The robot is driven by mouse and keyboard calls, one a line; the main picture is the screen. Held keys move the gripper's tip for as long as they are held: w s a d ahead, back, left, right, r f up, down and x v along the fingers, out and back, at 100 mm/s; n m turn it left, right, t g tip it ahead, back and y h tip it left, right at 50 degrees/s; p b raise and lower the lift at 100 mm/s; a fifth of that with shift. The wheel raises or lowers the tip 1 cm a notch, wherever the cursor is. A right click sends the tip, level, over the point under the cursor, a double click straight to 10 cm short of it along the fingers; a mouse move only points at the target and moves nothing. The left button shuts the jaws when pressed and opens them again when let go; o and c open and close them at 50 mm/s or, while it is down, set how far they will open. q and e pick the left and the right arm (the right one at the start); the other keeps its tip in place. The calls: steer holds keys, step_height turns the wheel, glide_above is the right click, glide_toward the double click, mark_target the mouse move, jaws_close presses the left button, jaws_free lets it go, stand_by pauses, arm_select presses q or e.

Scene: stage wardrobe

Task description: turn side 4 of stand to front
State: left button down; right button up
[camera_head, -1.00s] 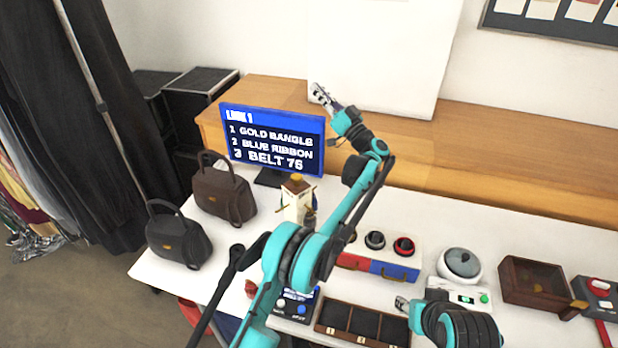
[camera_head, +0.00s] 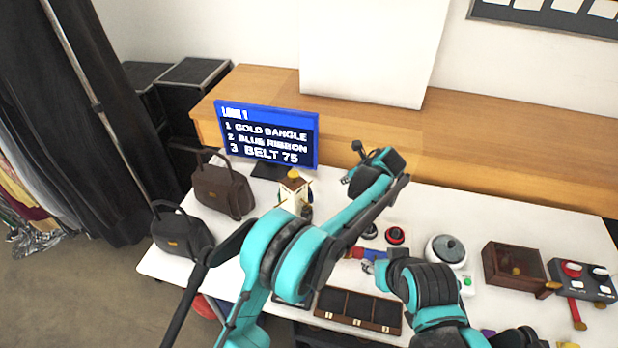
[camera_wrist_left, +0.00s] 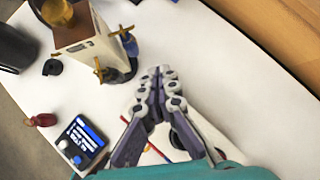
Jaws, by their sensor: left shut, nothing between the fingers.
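The stand (camera_head: 293,190) is a cream, box-shaped post with a gold knob on top. It is upright on the white table, in front of the monitor. In the left wrist view the stand (camera_wrist_left: 86,45) shows at the upper left, with gold pegs and a dark blue item hanging at its side. My left gripper (camera_head: 345,180) is to the right of the stand, apart from it. In the wrist view its fingers (camera_wrist_left: 161,72) are together and empty. My right gripper (camera_head: 367,266) is low over the table near the red-and-blue box, partly hidden by its arm.
A monitor (camera_head: 266,137) listing three items stands behind the stand. Two handbags (camera_head: 222,188) are to its left. A small button panel (camera_wrist_left: 82,141) lies in front.

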arm_select(q)
steer(key=w+a+f+y+b, duration=0.1)
steer(key=w+a+f+b, duration=0.1)
steer(key=w+a+f, duration=0.5)
steer(key=shift+a+f+b, duration=0.35)
steer(key=shift+a+f, duration=0.05)
steer(key=shift+a, duration=0.35)
steer(key=shift+w+a, duration=0.1)
steer(key=shift+w, duration=0.05)
steer(key=shift+w+n+g+y, duration=0.25)
steer(key=shift+n+g+y, duration=0.15)
steer(key=shift+n, duration=0.2)
steer(key=shift+a, duration=0.15)
steer(key=shift+w, duration=0.1)
